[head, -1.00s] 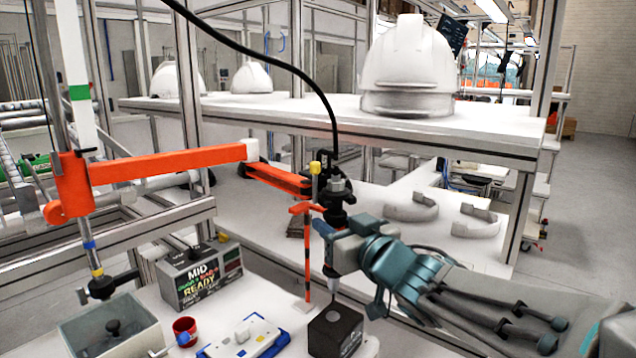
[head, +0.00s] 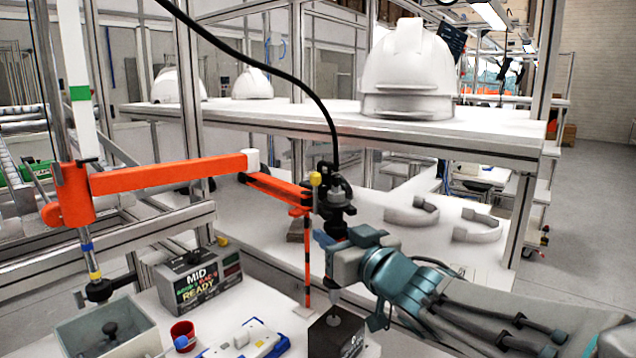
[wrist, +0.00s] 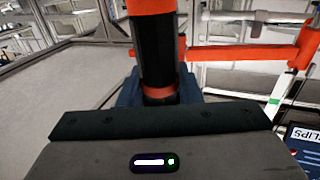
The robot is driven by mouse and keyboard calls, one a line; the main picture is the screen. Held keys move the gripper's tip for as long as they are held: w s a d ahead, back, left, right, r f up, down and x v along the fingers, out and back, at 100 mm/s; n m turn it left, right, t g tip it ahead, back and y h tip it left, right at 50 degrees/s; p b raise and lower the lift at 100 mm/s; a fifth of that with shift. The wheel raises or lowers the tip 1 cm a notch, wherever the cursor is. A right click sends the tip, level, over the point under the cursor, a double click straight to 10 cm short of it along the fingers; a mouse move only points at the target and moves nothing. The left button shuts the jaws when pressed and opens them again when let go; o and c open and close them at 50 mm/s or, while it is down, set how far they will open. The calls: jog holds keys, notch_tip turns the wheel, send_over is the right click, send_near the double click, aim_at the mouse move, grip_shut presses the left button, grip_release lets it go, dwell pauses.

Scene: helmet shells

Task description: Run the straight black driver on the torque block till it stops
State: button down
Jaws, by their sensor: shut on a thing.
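The straight black driver (head: 336,205) hangs upright from the end of the orange arm in the head view, with a black cable rising from its top. My gripper (head: 345,255) is shut around its body. The driver also shows in the wrist view (wrist: 158,55) as a black cylinder with orange bands, upright beyond the gripper's dark edge. The dark torque block (head: 336,332) stands on the bench below, cut by the bottom of the head view. The driver's pale tip (head: 333,295) points down just above or at the block's top; I cannot tell whether they touch.
An orange jointed arm (head: 170,176) spans the left, with a striped post (head: 308,260) beside the driver. A box reading MID READY (head: 197,275), a grey bin (head: 105,330), a red cup (head: 182,332) and a white-blue fixture (head: 240,342) crowd the bench. A shelf with a white helmet shell (head: 408,70) is behind.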

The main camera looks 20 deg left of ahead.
aim_at(340, 210)
jog(key=shift+f+b, duration=0.3)
jog(key=shift+f, duration=0.3)
dwell(1.4)
jog(key=shift+r, duration=0.1)
notch_tip(340, 210, up, 6)
jog(key=p, duration=0.6)
jog(key=shift+r, duration=0.15)
